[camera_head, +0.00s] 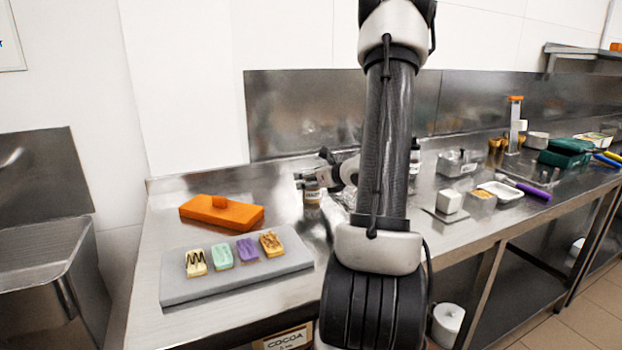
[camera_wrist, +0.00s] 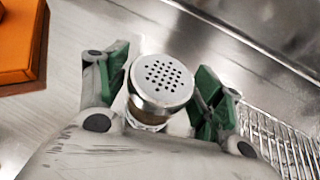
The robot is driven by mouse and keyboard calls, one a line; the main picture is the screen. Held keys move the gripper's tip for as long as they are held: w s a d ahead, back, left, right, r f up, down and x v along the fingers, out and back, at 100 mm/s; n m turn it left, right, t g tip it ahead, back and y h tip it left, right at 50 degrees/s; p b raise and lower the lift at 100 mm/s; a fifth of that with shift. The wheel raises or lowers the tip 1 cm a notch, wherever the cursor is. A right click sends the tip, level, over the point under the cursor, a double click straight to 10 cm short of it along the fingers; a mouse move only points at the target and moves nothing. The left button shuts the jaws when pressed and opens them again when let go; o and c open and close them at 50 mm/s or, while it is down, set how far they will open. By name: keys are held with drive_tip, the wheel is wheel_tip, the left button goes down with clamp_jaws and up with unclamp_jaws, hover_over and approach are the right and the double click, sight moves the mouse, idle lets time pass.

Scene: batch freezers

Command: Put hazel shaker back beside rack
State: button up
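The hazel shaker (camera_wrist: 163,85) has a round metal lid with small holes. In the wrist view its lid fills most of the gap between the green finger pads of my gripper (camera_wrist: 162,82), which looks shut on it. In the head view the shaker (camera_head: 312,195) shows as a small upright jar with a pale label, below my gripper (camera_head: 308,180), near the counter top. Whether its base touches the counter is unclear. The wire rack (camera_wrist: 279,143) lies right of the gripper in the wrist view. My arm hides much of that area in the head view.
An orange block (camera_head: 221,212) lies left of the shaker. In front, a grey slab (camera_head: 237,280) bears several coloured bars. The steel backsplash (camera_head: 300,115) stands behind. Trays, tubs and a purple-handled tool (camera_head: 534,192) crowd the counter to the right.

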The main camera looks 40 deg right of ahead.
idle(0.3)
drive_tip(key=shift+s+r, duration=0.2)
drive_tip(key=shift+r, duration=0.05)
drive_tip(key=v, duration=1.1)
drive_tip(key=s+a+r+n+g+y, duration=0.1)
drive_tip(key=s+a+n+g+y, duration=0.2)
drive_tip(key=a+n, duration=0.7)
drive_tip(key=s+a+r+n+g+y, duration=0.1)
drive_tip(key=s+a+n+g+y, duration=0.25)
drive_tip(key=a+n, duration=0.55)
drive_tip(key=s+r+n+h, duration=0.1)
drive_tip(key=s+n+h, duration=0.1)
drive_tip(key=n, duration=0.3)
drive_tip(key=s+a+r+n+g+h, duration=0.1)
drive_tip(key=s+r+n+h, duration=0.1)
drive_tip(key=s+n, duration=0.2)
drive_tip(key=s+r+n+g+h, duration=0.1)
drive_tip(key=s+n, duration=0.3)
drive_tip(key=n, duration=0.4)
drive_tip(key=shift+a+r+h, duration=0.15)
drive_tip(key=shift+r+h, duration=0.5)
drive_tip(key=shift+h, duration=0.1)
drive_tip(key=shift+g, duration=0.25)
